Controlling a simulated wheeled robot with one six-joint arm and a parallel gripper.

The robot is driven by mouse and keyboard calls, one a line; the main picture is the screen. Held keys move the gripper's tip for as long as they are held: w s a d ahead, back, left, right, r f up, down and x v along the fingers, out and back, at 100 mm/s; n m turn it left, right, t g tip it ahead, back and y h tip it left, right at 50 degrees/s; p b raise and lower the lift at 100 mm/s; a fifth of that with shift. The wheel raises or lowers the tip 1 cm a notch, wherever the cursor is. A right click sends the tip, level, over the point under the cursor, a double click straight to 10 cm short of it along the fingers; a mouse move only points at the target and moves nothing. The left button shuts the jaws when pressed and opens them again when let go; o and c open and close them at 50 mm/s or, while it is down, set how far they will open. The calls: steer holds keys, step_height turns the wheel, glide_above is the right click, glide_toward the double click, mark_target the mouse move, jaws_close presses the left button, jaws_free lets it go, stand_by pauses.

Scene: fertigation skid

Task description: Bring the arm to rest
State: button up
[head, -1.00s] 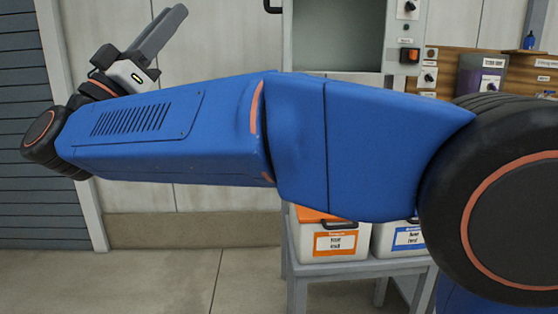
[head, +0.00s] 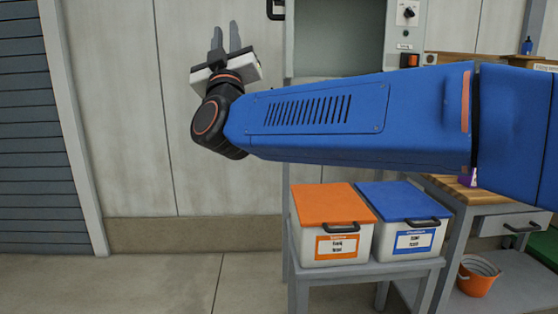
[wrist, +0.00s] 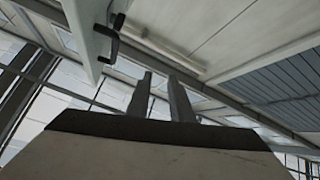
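My blue arm stretches across the head view from the right edge to the left. My gripper (head: 226,32) is at its left end with both fingers pointing up, in front of the pale wall. In the wrist view my gripper (wrist: 160,78) shows two dark fingers with a gap between them and nothing held. It is open and empty, touching nothing that I can see. The wrist camera looks up towards the roof beams. My arm hides part of the cabinet and the back of the workbench.
An orange-lidded box (head: 328,207) and a blue-lidded box (head: 402,208) stand on a grey stand (head: 385,271). Right of them is a workbench (head: 458,196) with an orange bucket (head: 478,277) on its lower shelf. A cabinet (head: 407,35) stands behind my arm. The floor at left is clear.

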steer(key=s+d+f+n+g+y, duration=0.15)
steer(key=d+f+g, duration=0.45)
steer(key=d+f, duration=0.7)
steer(key=s+d+f+m+g, duration=0.15)
steer(key=d+f+g, duration=0.7)
steer(key=f, duration=0.85)
steer(key=s+d+f+m+g+h, duration=0.2)
steer(key=s+d+f+m+g, duration=0.1)
steer(key=s+d+f, duration=0.6)
steer(key=s+d+f+m+g+h, duration=0.3)
steer(key=s+d+f, duration=0.7)
steer(key=s+f, duration=0.5)
steer(key=shift+s+f+g+h, duration=0.35)
steer(key=shift+f+g, duration=0.1)
steer(key=shift+f, duration=0.3)
steer(key=shift+w, duration=0.1)
